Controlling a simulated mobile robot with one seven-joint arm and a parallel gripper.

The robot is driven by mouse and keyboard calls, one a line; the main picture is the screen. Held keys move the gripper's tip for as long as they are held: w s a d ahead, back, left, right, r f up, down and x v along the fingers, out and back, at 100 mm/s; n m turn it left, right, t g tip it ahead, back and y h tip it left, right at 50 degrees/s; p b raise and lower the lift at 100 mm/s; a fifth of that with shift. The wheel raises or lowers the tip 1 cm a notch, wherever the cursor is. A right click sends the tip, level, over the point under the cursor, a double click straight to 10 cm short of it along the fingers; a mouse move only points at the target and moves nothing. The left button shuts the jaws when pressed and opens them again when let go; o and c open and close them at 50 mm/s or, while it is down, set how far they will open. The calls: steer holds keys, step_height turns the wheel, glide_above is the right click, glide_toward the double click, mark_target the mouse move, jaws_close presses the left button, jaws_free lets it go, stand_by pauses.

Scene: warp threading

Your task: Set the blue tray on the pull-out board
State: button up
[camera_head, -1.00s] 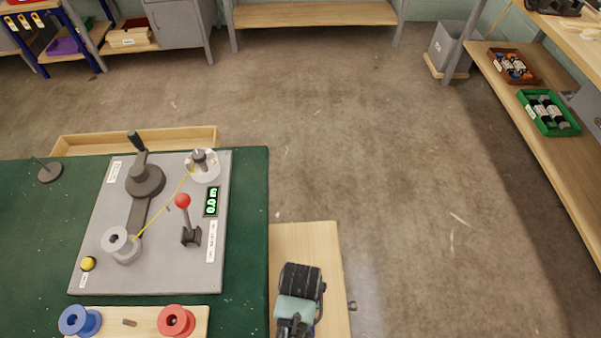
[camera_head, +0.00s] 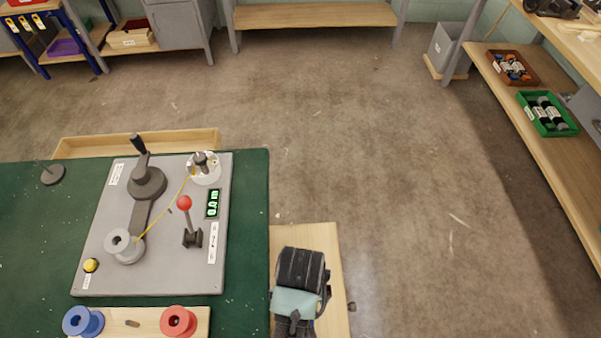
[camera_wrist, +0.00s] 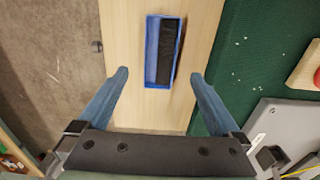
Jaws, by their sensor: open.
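The blue tray (camera_wrist: 163,52), a narrow box with a dark black inside, lies on the light wooden pull-out board (camera_wrist: 123,25) in the wrist view. The board (camera_head: 326,240) also shows in the head view, beside the green bench, with a knob on its right edge. The tray is hidden in the head view, where my arm covers part of the board. My gripper (camera_wrist: 160,76) is open and empty above the board. Its two fingers stand apart on either side of the tray's near end in the picture and do not touch it.
The green bench (camera_head: 255,200) carries a grey winding plate (camera_head: 95,245) with a crank and red-knobbed lever. A blue spool (camera_head: 82,322) and a red spool (camera_head: 179,322) sit at its front. A shelf at right holds a green tray (camera_head: 568,128). The floor between is clear.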

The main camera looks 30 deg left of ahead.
steer(key=w+r+m+t+y, duration=0.1)
steer(key=w+r+t, duration=0.4)
steer(key=w+r, duration=0.5)
steer(key=w+d+r+m+t+y, duration=0.1)
steer(key=w+r+t, duration=0.35)
steer(key=r, duration=0.95)
steer(key=w+r+m+t, duration=0.1)
steer(key=w+r+t, duration=0.3)
steer(key=w+r, duration=0.55)
steer(key=s+d+r+m+t, duration=0.1)
steer(key=d+r+t, duration=0.15)
steer(key=r, duration=0.65)
steer(key=s+d+r+m+t, duration=0.1)
steer(key=r+t, duration=0.3)
steer(key=r, duration=0.6)
steer(key=s+d+r+m+t+h, duration=0.1)
steer(key=s+d+r+t, duration=0.1)
steer(key=s+r, duration=0.3)
steer(key=s+d+r+t+h, duration=0.1)
steer(key=s+d+r+t, duration=0.2)
steer(key=r, duration=1.1)
steer(key=s+t, duration=0.2)
steer(key=s, duration=0.1)
steer(key=shift+m, duration=0.4)
